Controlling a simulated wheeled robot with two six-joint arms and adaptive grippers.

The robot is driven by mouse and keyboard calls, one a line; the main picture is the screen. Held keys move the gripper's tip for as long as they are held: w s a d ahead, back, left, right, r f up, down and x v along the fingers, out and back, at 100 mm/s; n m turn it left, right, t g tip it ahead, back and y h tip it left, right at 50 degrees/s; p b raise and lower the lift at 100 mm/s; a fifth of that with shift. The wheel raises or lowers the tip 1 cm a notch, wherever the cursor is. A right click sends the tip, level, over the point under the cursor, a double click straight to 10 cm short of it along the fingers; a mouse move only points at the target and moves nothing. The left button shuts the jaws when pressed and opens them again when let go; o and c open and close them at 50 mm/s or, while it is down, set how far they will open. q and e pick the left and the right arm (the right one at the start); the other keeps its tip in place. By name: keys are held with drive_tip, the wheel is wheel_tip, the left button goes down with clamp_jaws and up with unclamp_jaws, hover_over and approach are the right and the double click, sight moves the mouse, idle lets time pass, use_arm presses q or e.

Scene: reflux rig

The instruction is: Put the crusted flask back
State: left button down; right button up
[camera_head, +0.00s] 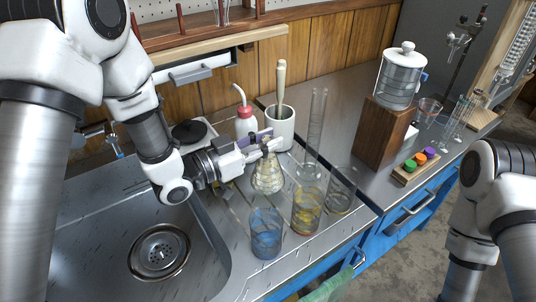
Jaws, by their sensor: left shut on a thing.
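The crusted flask (267,180) is a small conical glass flask with a pale yellowish, crusty body. It is at the middle of the head view, over the counter behind the beakers. My left gripper (268,147) reaches in from the left and is shut on the flask at its neck. The fingers hide the neck. I cannot tell whether the flask's base touches the counter. My right arm shows at the right edge, but its gripper is out of view.
A blue beaker (266,235), a yellow beaker (307,212) and a clear beaker (341,192) stand in front. A tall cylinder (315,135), a white mortar (281,128) and a wash bottle (245,122) stand behind. The sink (100,250) is at left.

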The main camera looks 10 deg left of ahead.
sight(268, 161)
use_arm(q)
wheel_tip(268, 161, down, 2)
drive_tip(key=shift+f, duration=0.25)
drive_tip(key=shift+f+b, duration=0.2)
drive_tip(key=shift+b, duration=0.1)
drive_tip(key=c, duration=1)
unclamp_jaws()
drive_tip(key=shift+o, duration=0.2)
